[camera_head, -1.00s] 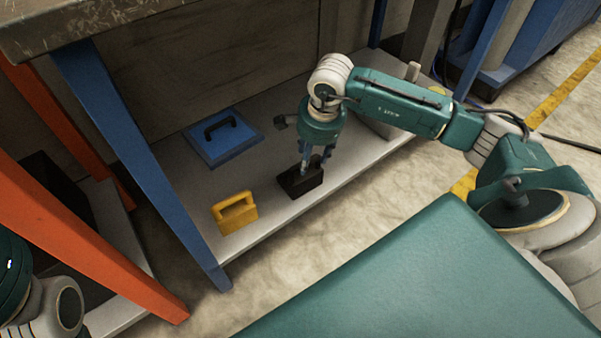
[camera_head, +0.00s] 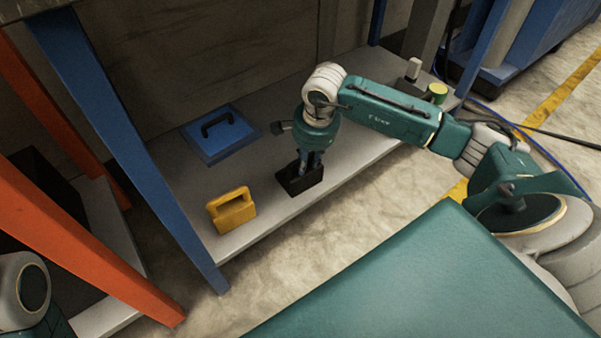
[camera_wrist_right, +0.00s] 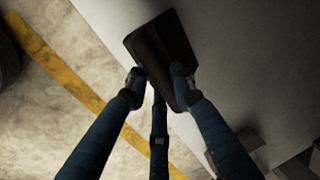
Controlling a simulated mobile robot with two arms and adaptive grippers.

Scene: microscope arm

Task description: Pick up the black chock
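The black chock (camera_head: 299,183) rests on the grey lower shelf (camera_head: 262,224), near its front edge. My right gripper (camera_head: 306,170) points down onto it from above, its fingers drawn in at the chock's top. In the right wrist view the black chock (camera_wrist_right: 163,50) lies between the fingertips of the right gripper (camera_wrist_right: 158,82), which look closed on its raised part. The exact contact is partly hidden by the fingers. Part of my left arm shows at the bottom left; its gripper is out of view.
A yellow chock (camera_head: 232,211) stands left of the black one. A blue block with a black handle (camera_head: 222,140) lies behind them. A blue table leg (camera_head: 130,140) and an orange leg (camera_head: 80,240) stand at the left.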

